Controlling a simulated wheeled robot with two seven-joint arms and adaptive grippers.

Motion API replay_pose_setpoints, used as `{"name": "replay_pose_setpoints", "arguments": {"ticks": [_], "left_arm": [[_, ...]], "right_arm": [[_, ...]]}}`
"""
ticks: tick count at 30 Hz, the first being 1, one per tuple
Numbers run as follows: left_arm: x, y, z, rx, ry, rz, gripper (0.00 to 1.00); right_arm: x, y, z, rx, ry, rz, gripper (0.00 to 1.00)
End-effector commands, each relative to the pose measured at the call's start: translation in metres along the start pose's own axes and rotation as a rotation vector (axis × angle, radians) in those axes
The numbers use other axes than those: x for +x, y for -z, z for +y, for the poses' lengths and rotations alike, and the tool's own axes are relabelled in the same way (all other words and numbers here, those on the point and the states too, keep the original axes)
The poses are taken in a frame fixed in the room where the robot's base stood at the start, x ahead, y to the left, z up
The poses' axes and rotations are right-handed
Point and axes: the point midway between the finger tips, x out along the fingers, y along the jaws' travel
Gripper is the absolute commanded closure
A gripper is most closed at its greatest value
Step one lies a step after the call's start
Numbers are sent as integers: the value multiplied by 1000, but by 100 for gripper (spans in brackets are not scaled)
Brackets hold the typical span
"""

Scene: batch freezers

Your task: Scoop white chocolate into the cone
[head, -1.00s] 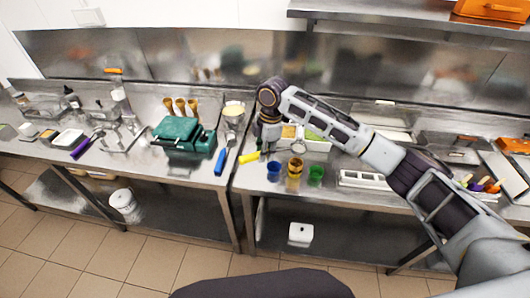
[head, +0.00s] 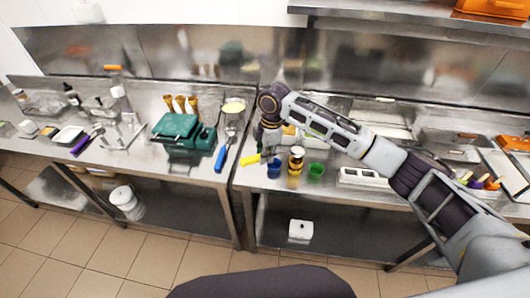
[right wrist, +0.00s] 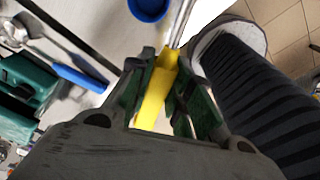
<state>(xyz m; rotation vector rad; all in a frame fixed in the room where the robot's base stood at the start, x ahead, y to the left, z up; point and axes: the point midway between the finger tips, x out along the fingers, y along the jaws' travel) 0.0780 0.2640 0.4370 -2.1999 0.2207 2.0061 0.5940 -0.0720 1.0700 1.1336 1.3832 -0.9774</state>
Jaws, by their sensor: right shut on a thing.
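My right gripper (right wrist: 160,85) is shut on the yellow handle (right wrist: 152,105) of a scoop. A metal shaft (right wrist: 180,22) runs from the handle towards the top of the right wrist view. In the head view the yellow handle (head: 249,159) shows beside my gripper (head: 266,148), near the front edge of the right counter. A pale, round shape (head: 297,151) shows over the yellow cup (head: 295,167); I cannot tell whether it is the scoop's bowl or chocolate. Several brown cones (head: 180,104) stand behind the green machine (head: 181,131). My left gripper is out of view.
A blue cup (head: 274,168) and a green cup (head: 316,171) flank the yellow cup. Trays and a white rack (head: 362,177) stand to the right.

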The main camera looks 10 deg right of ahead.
Motion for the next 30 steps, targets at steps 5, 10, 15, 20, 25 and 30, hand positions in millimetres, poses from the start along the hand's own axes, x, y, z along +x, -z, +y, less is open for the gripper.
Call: {"name": "replay_pose_setpoints", "arguments": {"ticks": [5,10,15,20,25,30], "left_arm": [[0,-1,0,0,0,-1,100],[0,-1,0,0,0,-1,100],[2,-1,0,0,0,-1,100],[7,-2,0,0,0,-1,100],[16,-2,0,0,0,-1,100],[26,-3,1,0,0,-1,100]], "right_arm": [[0,-1,-2,-7,-56,-1,100],[1,-1,-5,-14,-118,-1,100],[1,-1,-7,-24,-190,-1,100],[3,0,-9,-33,-258,0,100],[4,-1,-10,-35,-297,0,100],[4,0,-10,-40,-325,1,100]]}}
